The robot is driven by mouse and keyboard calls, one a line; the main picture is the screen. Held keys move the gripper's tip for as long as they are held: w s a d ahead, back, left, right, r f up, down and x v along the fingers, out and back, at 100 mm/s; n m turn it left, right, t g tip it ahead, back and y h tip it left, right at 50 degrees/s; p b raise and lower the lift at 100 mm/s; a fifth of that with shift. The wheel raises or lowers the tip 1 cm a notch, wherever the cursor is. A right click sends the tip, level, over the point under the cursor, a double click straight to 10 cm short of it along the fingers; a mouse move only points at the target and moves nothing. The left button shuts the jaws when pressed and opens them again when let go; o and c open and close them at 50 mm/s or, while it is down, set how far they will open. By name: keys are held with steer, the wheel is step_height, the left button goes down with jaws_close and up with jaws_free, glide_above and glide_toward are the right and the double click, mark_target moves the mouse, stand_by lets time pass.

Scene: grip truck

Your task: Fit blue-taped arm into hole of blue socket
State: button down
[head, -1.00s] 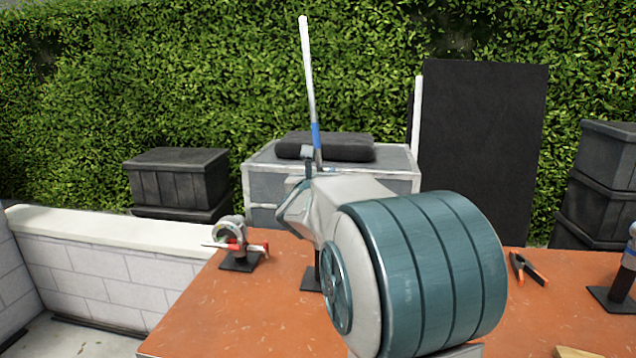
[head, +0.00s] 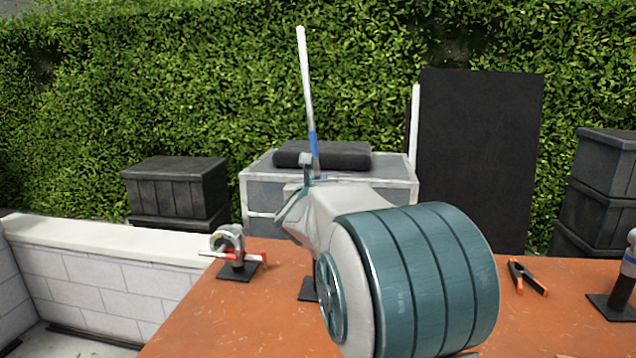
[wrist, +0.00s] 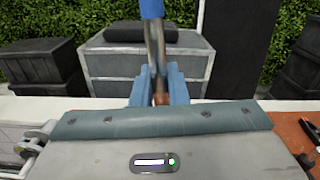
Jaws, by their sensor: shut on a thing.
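The blue-taped arm (head: 304,75) is a long pale rod standing nearly upright, leaning slightly left at its top. Its blue tape (head: 314,145) is near its lower end and also shows at the top of the wrist view (wrist: 151,8). My gripper (wrist: 159,88) is shut around the rod just below the tape; in the head view its tips (head: 307,172) are partly hidden by my own arm. A grey socket with a blue band (head: 630,258) stands on a black base at the right edge, cut off by the frame. Its hole cannot be made out.
The orange table (head: 230,318) also holds a socket with a red bar (head: 233,256) at left and an orange-tipped clamp (head: 524,278) at right. A black base (head: 308,290) is mostly hidden behind my arm. Behind are a grey cabinet (head: 262,186), dark crates (head: 175,188) and a black panel (head: 480,160).

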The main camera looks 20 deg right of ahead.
mark_target(313, 142)
steer(key=shift+w+a+r+p, duration=0.15)
steer(key=shift+r+p, duration=0.75)
steer(key=shift+r, duration=0.7)
steer(key=shift+a+r+p, duration=0.15)
steer(key=shift+r+p, duration=0.7)
steer(key=shift+r, duration=0.7)
steer(key=shift+w+a+r+p, duration=0.15)
steer(key=shift+r+p, duration=0.75)
steer(key=shift+r, duration=0.7)
